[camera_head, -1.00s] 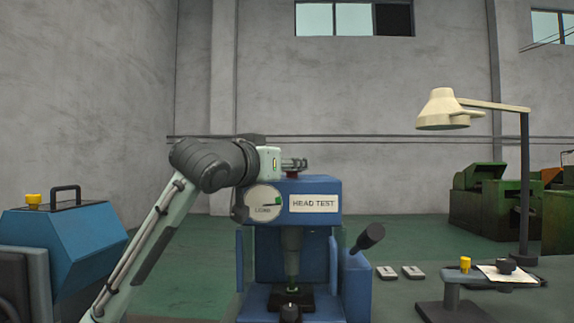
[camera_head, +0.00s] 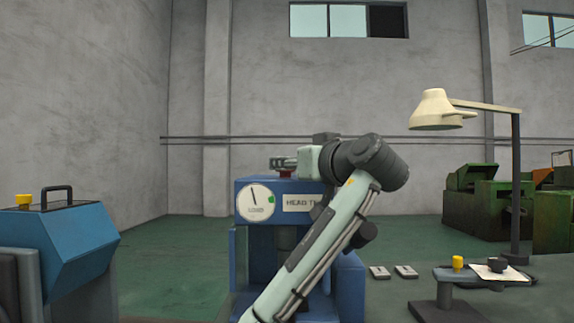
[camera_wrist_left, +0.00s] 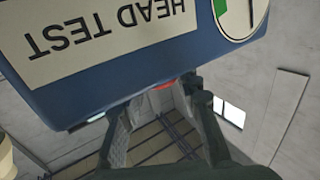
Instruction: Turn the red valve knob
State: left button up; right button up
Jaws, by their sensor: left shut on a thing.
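The red valve knob (camera_head: 285,173) sits on top of the blue HEAD TEST machine (camera_head: 258,182). Only a sliver of the knob shows; it is also partly visible in the left wrist view (camera_wrist_left: 165,86). My left gripper (camera_head: 283,163) is shut on the knob and points left, its arm crossing in front of the machine's right half. In the wrist view the fingers (camera_wrist_left: 158,97) stand on either side of the knob, with the machine upside down. My right gripper is not in view.
A blue box with a black handle (camera_head: 75,245) stands at the left. A beige lamp (camera_head: 437,110), a small stand with a yellow knob (camera_head: 458,262) and two small grey blocks (camera_head: 405,271) are at the right. Green machines (camera_head: 485,205) stand behind.

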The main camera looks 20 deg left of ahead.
pick_arm(q)
jog(key=shift+w+d+f+n+g+y, duration=0.1)
jog(key=shift+n+g+y, duration=0.7)
jog(key=shift+g, duration=0.3)
jog(key=shift+w+d+n+g+y, duration=0.1)
jog(key=shift+n+g+y, duration=0.6)
jog(key=shift+n+g, duration=0.3)
jog(key=o, duration=1.2)
jog(key=shift+a, duration=0.1)
jog(key=shift+c, duration=0.2)
jog(key=v, duration=1.2)
